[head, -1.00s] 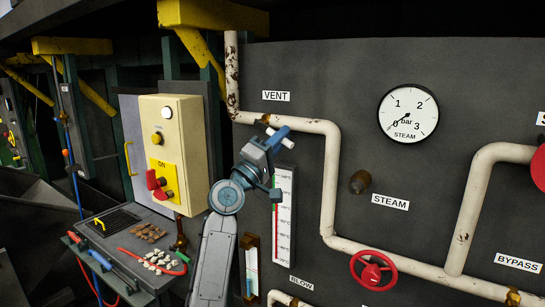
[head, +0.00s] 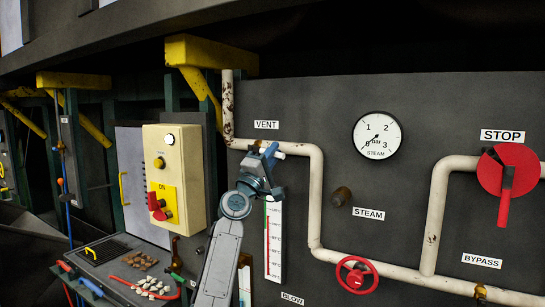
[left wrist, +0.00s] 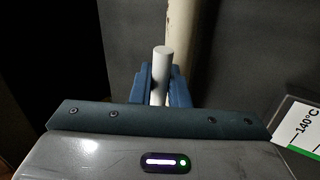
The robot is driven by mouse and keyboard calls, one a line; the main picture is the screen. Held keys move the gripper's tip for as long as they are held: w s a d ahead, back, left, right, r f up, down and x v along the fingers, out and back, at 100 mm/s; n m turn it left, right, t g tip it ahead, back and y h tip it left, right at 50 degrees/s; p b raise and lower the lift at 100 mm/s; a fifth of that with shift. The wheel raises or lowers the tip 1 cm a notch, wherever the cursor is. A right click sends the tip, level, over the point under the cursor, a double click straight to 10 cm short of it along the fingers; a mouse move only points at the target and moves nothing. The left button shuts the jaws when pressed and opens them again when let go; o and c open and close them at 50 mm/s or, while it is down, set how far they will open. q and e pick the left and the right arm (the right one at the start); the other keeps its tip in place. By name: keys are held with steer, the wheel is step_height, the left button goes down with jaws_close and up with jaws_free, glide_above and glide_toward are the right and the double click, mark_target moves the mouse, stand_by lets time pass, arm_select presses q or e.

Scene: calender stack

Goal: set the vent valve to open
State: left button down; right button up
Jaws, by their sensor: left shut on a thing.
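The VENT label (head: 266,125) is on the dark panel above a white, rust-spotted pipe. Just below it, a small brown part of the vent valve (head: 255,146) shows at the pipe, partly hidden by my gripper. My left gripper (head: 270,154) is at this valve, its blue fingers in front of the pipe. In the left wrist view the blue fingers are shut on a pale, round rod, the vent valve handle (left wrist: 162,60), whose end sticks out beyond them. The rest of the valve is hidden. My right gripper is not in view.
A steam gauge (head: 377,136), a brown STEAM knob (head: 341,196) and a red handwheel (head: 356,275) are to the right. The red STOP disc (head: 508,170) is at the far right. A cream control box (head: 173,180) stands left of my arm. A thermometer scale (head: 274,240) is below the gripper.

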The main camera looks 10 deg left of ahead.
arm_select(q)
steer(key=c, duration=1.5)
jaws_free()
steer(key=shift+o, duration=0.2)
steer(key=b+v, duration=0.2)
steer(key=v, duration=0.8)
steer(key=shift+s+a+f, duration=0.2)
steer(key=shift+s+f, duration=0.05)
steer(key=shift+f, duration=0.05)
